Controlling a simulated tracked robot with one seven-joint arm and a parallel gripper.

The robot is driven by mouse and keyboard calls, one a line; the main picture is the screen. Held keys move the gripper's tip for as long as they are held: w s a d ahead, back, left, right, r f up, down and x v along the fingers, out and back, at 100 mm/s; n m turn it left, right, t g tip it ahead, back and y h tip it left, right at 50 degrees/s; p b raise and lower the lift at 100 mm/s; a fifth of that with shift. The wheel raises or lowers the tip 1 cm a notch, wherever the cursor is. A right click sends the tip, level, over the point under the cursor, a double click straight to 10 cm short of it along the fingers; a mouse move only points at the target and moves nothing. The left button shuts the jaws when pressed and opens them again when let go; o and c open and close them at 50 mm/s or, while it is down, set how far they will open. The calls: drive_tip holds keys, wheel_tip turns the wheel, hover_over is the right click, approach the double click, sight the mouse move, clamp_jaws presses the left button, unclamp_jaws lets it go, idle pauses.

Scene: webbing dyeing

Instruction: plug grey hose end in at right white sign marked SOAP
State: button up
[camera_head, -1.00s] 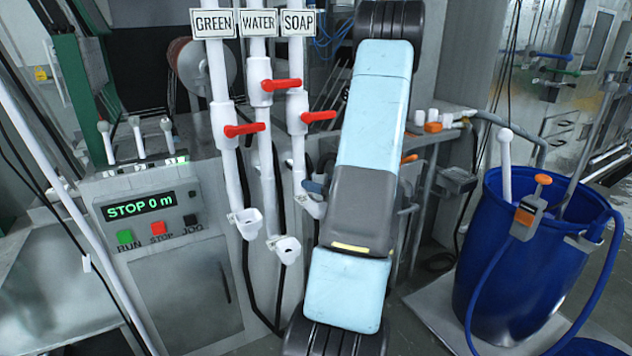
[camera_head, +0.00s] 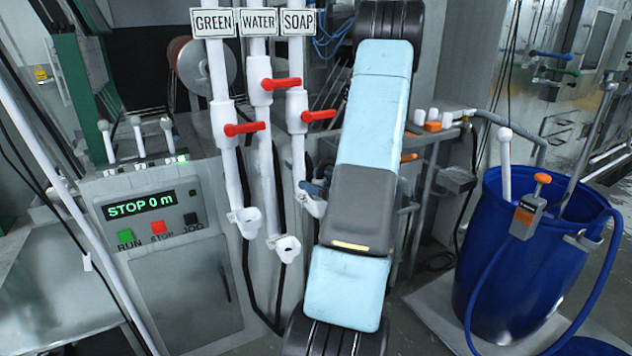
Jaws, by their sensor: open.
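The white SOAP sign (camera_head: 299,22) is the rightmost of three signs at the top. Below it runs a white pipe (camera_head: 299,165) with a red valve handle (camera_head: 318,115). Its lower outlet (camera_head: 313,206) is partly hidden behind my arm, which fills the centre of the view. The neighbouring GREEN sign (camera_head: 213,23) and WATER sign (camera_head: 258,22) have pipes ending in white open cups. I cannot make out a grey hose end for certain; a grey fitting with an orange top (camera_head: 530,208) sits on the blue barrel's rim. My gripper is hidden from view.
A blue barrel (camera_head: 515,270) stands at right on a pale slab, with a blue hose hanging over it. A control panel (camera_head: 150,208) reading STOP 0 m is at left. Black hoses hang behind the pipes. Metal rails stand right of my arm.

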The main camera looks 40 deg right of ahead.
drive_tip(key=shift+s+a+f+m, duration=0.15)
drive_tip(key=shift+s+f, duration=0.1)
drive_tip(key=shift+f, duration=0.35)
drive_tip(key=shift+s+d+f+m, duration=0.1)
drive_tip(key=shift+s+f+m, duration=0.1)
drive_tip(key=shift+f, duration=0.35)
drive_tip(key=shift+s, duration=0.3)
drive_tip(key=r+v, duration=0.2)
drive_tip(key=v, duration=1)
drive_tip(key=shift+d, duration=0.3)
